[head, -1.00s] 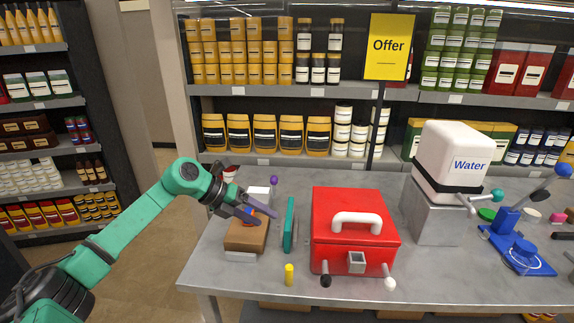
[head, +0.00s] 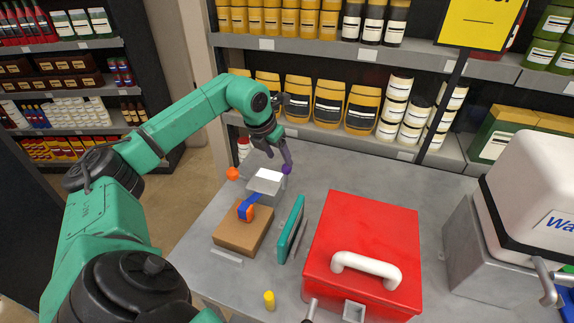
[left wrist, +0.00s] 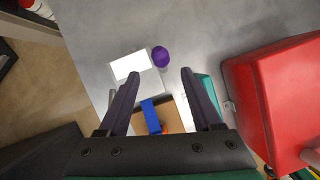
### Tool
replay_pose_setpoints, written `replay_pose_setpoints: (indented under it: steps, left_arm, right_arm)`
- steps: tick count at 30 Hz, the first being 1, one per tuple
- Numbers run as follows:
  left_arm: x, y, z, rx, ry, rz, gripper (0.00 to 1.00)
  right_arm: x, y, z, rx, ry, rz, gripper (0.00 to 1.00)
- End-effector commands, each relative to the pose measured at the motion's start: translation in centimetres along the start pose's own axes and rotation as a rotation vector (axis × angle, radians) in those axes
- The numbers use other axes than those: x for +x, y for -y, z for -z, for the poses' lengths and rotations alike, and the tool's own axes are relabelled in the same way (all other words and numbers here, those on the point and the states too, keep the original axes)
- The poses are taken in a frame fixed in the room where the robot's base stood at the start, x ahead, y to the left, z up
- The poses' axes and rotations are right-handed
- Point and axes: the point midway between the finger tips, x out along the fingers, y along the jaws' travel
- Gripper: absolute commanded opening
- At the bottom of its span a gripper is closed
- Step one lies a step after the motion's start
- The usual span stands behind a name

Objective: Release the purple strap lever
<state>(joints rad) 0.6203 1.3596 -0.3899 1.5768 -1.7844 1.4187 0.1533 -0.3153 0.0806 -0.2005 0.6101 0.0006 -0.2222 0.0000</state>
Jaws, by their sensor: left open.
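A small pump-like unit has a brown block (head: 242,231), a grey box with a white top (head: 266,182) and a blue strap-like part (head: 250,206) with an orange end. A round purple knob (head: 286,169) shows at the far right corner of the grey box. My left gripper (head: 277,156) is over that far end, close to the knob. In the left wrist view its two fingers (left wrist: 160,74) are apart and empty. The purple knob (left wrist: 160,56) lies between their lines, just past the tips. I cannot tell whether they touch. My right gripper is out of view.
A teal panel (head: 290,229) and a red box with a white handle (head: 362,247) stand to the right. A yellow piece (head: 269,300) is near the front edge. An orange ball (head: 233,173) is left of the grey box. Stocked shelves stand behind the table.

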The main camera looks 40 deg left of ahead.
Motion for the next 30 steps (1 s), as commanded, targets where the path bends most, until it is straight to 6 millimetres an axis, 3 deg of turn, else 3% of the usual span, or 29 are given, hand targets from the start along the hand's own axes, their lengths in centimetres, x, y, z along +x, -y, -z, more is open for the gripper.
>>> replay_pose_setpoints:
  steps: [3, 9, 18, 19, 24, 30]
  left_arm:
    - [2.9, 0.2, -0.1, -0.002, -0.004, 0.006, 0.66]
    - [6.7, 0.1, -0.1, -0.002, -0.001, 0.003, 0.66]
    - [7.6, 0.1, 0.0, 0.0, 0.0, 0.001, 0.66]
    - [7.6, 0.1, 0.0, 0.0, 0.0, 0.001, 0.62]
    - [7.5, 0.1, 0.0, 0.0, 0.001, 0.001, 0.0]
    - [7.5, 0.1, 0.0, 0.0, 0.001, 0.001, 0.0]
  right_arm:
    - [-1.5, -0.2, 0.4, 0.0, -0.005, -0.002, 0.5]
    - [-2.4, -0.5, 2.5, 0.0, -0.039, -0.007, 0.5]
    - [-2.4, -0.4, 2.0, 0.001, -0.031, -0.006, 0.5]
    - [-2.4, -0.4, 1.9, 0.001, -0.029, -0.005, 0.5]
    - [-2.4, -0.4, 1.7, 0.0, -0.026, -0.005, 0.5]
    - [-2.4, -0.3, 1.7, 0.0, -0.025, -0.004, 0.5]
